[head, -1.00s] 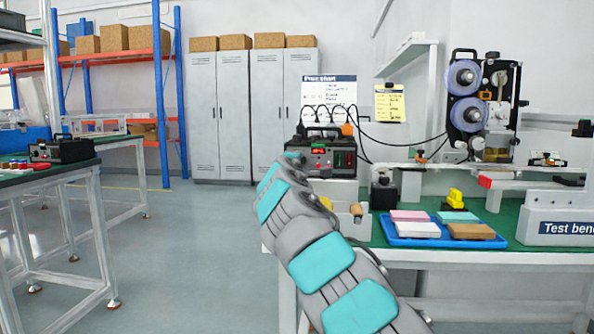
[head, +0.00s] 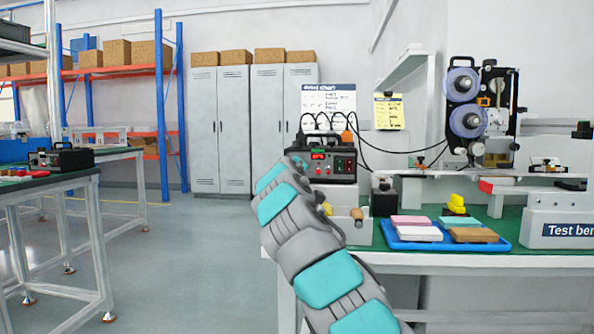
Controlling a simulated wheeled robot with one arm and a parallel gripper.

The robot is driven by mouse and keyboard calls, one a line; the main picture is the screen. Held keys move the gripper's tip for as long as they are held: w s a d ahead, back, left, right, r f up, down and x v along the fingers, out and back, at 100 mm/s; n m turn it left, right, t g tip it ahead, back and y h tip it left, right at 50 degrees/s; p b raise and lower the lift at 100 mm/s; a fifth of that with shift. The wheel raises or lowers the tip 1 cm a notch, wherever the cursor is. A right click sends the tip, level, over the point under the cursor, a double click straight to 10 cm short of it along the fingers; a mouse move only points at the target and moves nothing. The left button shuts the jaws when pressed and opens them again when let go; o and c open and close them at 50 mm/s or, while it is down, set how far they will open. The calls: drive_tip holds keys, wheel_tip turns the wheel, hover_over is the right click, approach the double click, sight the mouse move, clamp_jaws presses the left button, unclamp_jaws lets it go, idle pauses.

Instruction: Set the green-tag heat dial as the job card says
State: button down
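A dark control box (head: 338,172) with a red-lit display (head: 318,155) and red and green controls stands at the left end of the green-topped bench. No green tag can be made out on it, and its dial is hidden or too small to tell. A yellow card (head: 389,111) with small unreadable print is on the wall behind the bench; I cannot tell if it is the job card. My arm reaches up to the box's left front. My gripper (head: 297,161) is at its far end, mostly hidden by the arm, so its fingers cannot be made out.
A blue tray (head: 400,244) with several coloured blocks sits on the bench, with a yellow object (head: 456,204) behind it. A coder machine with purple reels (head: 468,120) stands at the right. Cables loop behind the box. Another bench (head: 60,180) is at the left; the floor between is clear.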

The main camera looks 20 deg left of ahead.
drive_tip(key=shift+w+f, duration=0.1)
drive_tip(key=shift+f, duration=0.1)
drive_tip(key=c, duration=0.8)
unclamp_jaws()
drive_tip(key=shift+c, duration=0.2)
drive_tip(key=shift+r, duration=0.1)
drive_tip(key=shift+d, duration=0.1)
drive_tip(key=b+v, duration=0.3)
drive_tip(key=v, duration=0.4)
drive_tip(key=shift+s, duration=0.45)
drive_tip(key=shift+o, duration=0.4)
